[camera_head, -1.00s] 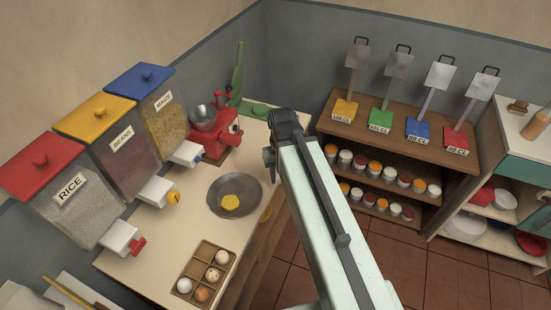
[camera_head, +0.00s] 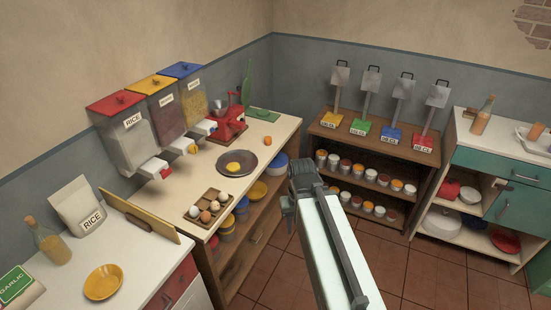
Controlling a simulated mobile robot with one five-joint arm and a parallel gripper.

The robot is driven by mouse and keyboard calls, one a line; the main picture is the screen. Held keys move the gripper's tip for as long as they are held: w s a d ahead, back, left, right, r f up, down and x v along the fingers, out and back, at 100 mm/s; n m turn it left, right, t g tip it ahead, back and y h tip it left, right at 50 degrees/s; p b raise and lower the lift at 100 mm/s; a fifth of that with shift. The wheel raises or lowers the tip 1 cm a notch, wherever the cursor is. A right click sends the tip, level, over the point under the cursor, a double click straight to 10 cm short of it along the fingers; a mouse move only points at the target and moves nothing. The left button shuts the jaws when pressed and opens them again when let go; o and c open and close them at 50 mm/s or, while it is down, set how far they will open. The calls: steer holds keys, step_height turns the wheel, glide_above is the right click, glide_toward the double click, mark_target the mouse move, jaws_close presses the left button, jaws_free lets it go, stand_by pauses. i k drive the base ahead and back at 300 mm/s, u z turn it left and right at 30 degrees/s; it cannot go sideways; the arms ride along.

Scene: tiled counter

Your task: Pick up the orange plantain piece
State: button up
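A small orange piece (camera_head: 267,140) lies on the pale counter, right of the red grinder and near the counter's right edge. It is too small to tell for sure that it is the plantain piece. A flat yellow piece (camera_head: 233,166) lies in the round grey pan (camera_head: 249,169) in front of it. My gripper (camera_head: 288,212) is at the dark end of my pale arm, right of the counter in the picture and apart from both pieces. Its fingers are small and dark, so I cannot tell whether they are open or shut.
A yellow plate (camera_head: 103,282) is at lower left. A wooden shelf (camera_head: 312,128) with scoops stands behind. Tiled floor (camera_head: 280,265) is open between.

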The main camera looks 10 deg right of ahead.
mark_target(268, 141)
steer(key=z, duration=0.25)
steer(key=k, duration=0.1)
steer(key=z, duration=0.8)
steer(key=i, duration=2.7)
steer(key=u, duration=4.55)
